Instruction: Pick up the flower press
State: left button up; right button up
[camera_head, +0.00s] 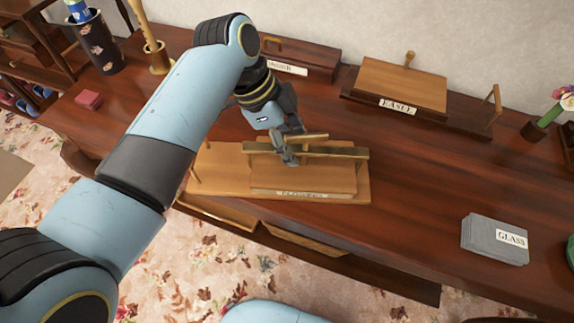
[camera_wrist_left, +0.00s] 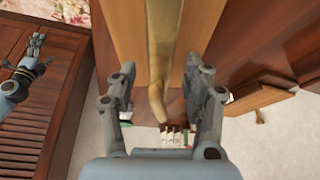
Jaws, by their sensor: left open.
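The flower press (camera_head: 315,178) is a wooden board and block with a labelled front edge and a brass-coloured bar across its top. It stands near the front edge of the dark wooden desk. My left gripper (camera_head: 287,150) is over the press at its top bar and hides part of it. In the left wrist view the fingers of my left gripper (camera_wrist_left: 161,75) are apart, on either side of the brass-coloured bar (camera_wrist_left: 158,45). I cannot tell whether they touch it. My right gripper (camera_wrist_left: 36,45) shows small at the left of that view, away from the press.
A labelled wooden easel (camera_head: 400,85) stands behind right. A grey glass stack (camera_head: 485,238) lies at the right. A red block (camera_head: 89,100) and a dark container (camera_head: 97,45) are at the left. The desk (camera_head: 420,180) right of the press is clear.

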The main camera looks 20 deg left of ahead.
pick_arm(q)
jog(key=shift+x, duration=1.15)
grip_shut()
jog(key=shift+w+r, duration=0.1)
